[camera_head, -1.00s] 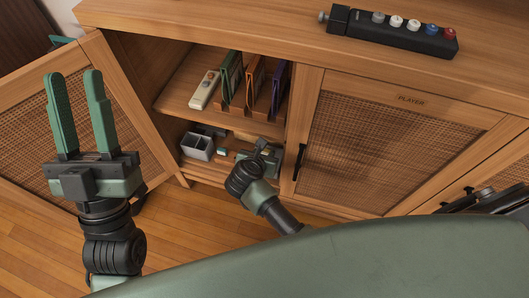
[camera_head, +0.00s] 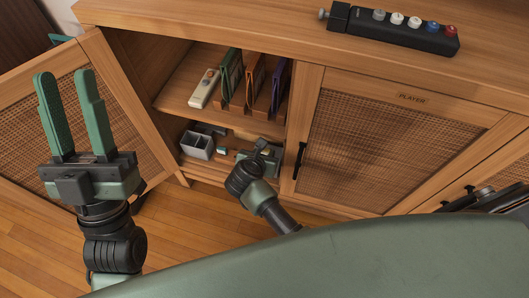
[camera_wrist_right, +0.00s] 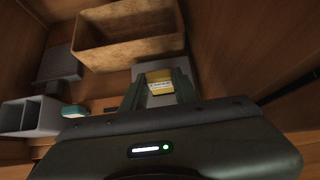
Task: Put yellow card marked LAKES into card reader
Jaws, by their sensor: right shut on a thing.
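A yellow card (camera_wrist_right: 160,78) with a white label shows between the fingers of my right gripper (camera_wrist_right: 160,90), which is shut on it. The lettering is too small to read. A grey object (camera_wrist_right: 142,67) lies just behind the card; it may be the card reader, and I cannot tell whether the card touches or enters it. In the head view my right gripper (camera_head: 262,155) is inside the cabinet's lower compartment, its fingertips and the card hidden. My left gripper (camera_head: 68,115) is open and empty, raised in front of the open cabinet door.
A wooden box (camera_wrist_right: 128,45), a dark grey box (camera_wrist_right: 60,64), a grey divided holder (camera_head: 197,145) and a small teal item (camera_wrist_right: 75,110) share the lower compartment. The shelf (camera_head: 178,101) above holds a remote (camera_head: 204,88) and coloured folders (camera_head: 254,82). A closed door (camera_head: 365,150) borders the right.

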